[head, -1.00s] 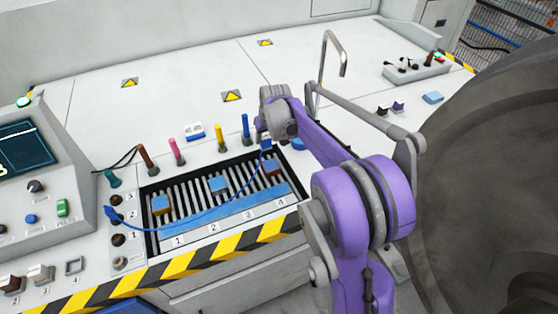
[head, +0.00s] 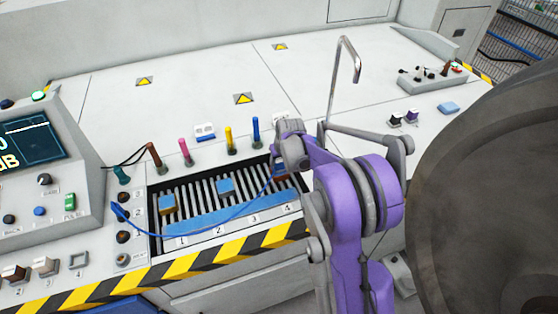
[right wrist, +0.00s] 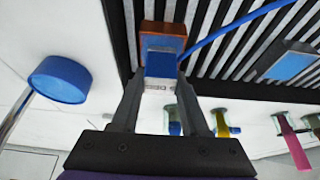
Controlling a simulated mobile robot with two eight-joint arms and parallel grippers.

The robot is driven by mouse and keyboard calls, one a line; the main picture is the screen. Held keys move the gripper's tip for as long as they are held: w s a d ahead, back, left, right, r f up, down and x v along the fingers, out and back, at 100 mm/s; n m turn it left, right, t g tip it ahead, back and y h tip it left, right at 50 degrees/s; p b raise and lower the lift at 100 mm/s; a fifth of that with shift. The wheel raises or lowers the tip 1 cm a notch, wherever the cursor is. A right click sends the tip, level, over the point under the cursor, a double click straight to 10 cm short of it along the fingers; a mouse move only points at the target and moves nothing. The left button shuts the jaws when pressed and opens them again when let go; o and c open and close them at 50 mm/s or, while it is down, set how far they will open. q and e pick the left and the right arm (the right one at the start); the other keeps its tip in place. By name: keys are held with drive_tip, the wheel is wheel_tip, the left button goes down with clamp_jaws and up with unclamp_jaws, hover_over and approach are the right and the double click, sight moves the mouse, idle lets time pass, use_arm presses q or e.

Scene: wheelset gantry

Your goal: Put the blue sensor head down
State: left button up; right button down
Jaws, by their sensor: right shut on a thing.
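My right gripper (right wrist: 158,100) is shut on the blue sensor head (right wrist: 160,62), a small blue and white block with a blue cable. In the right wrist view it lines up with the brown block (right wrist: 178,30) in the slatted tray; I cannot tell whether they touch. In the head view my right gripper (head: 279,163) is at the tray's far right, by number 4, and its arm hides part of that area. The blue cable (head: 215,221) runs from there across the tray to a blue plug at the left. My left gripper is not in view.
The slatted tray (head: 152,228) also holds blue-topped blocks (head: 166,203) (head: 225,187). Coloured pegs (head: 229,138) stand behind it. A bent metal tube (head: 345,70) rises behind my arm. A large dark wheel (head: 490,190) fills the right.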

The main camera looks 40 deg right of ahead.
drive_tip(key=shift+f, duration=0.2)
drive_tip(key=shift+c, duration=2.1)
unclamp_jaws()
drive_tip(key=shift+r, duration=0.1)
